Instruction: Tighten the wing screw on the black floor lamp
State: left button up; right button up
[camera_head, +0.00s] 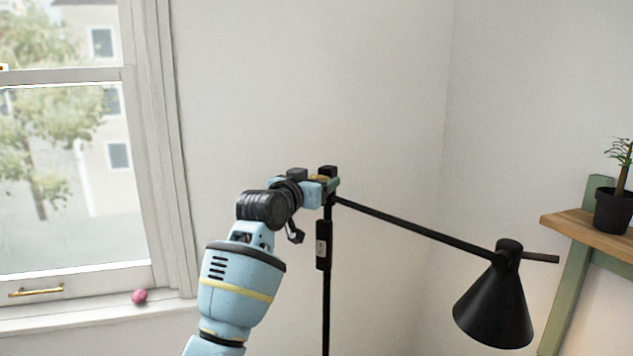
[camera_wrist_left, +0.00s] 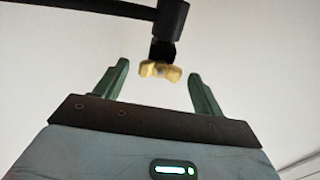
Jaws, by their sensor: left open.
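The black floor lamp has an upright pole (camera_head: 326,300), a slanting arm and a cone shade (camera_head: 494,308) at the right. Its wing screw (camera_head: 320,178) is yellow and sits at the top joint, partly hidden by my gripper in the head view. In the left wrist view the wing screw (camera_wrist_left: 160,70) shows between the two green fingertips, at the end of a short black stem. My left gripper (camera_head: 332,185) is open, with a finger on each side of the screw and a visible gap to each. My right gripper is in neither view.
A window with a sill (camera_head: 90,313) is at the left, with a small pink ball (camera_head: 139,296) on it. A wooden shelf (camera_head: 590,232) with a potted plant (camera_head: 613,205) stands at the right. A black box (camera_head: 323,245) is on the pole.

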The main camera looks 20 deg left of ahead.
pick_arm(q)
jog(key=shift+w+d, duration=0.1)
jog(key=shift+w, duration=0.25)
jog(key=c, duration=1)
